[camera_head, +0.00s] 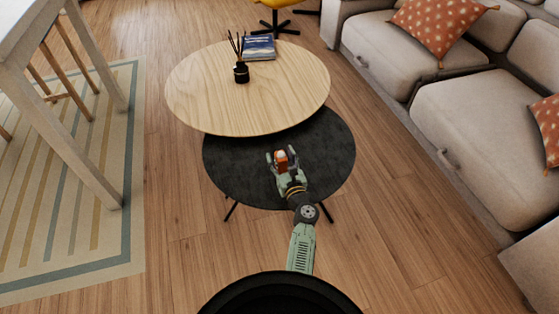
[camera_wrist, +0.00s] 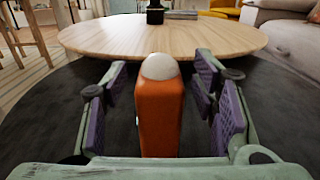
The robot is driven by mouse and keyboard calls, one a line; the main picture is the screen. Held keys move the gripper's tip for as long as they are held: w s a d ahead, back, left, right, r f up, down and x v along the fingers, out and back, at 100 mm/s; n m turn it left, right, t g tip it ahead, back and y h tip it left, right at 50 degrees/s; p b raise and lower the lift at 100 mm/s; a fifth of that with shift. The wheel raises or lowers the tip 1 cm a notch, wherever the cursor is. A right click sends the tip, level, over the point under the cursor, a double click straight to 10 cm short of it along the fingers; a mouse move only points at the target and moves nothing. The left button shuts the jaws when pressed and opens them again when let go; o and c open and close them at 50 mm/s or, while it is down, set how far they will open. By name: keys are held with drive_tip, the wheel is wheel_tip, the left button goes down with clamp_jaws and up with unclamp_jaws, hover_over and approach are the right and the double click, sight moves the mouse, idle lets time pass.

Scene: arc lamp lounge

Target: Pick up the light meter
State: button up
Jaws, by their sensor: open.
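The light meter (camera_wrist: 160,115) is an orange upright block with a pale rounded dome on top. It stands on the dark lower round table (camera_wrist: 45,120), and in the head view it shows as a small orange shape (camera_head: 282,160). My gripper (camera_wrist: 160,95) is open, with its purple-padded fingers on either side of the light meter. Gaps show between the pads and its sides. In the head view my gripper (camera_head: 283,158) reaches over the dark table (camera_head: 235,165) from the front. The base of the light meter is hidden behind my gripper's palm in the wrist view.
A higher, light wood round table (camera_head: 210,95) overlaps the dark one just behind. It carries a dark reed diffuser (camera_head: 241,73) and a blue book (camera_head: 259,48). A beige sofa (camera_head: 470,110) stands at the right, and a pale table leg (camera_head: 85,160) at the left.

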drive_tip(key=shift+s, duration=0.1)
clamp_jaws()
idle(0.5)
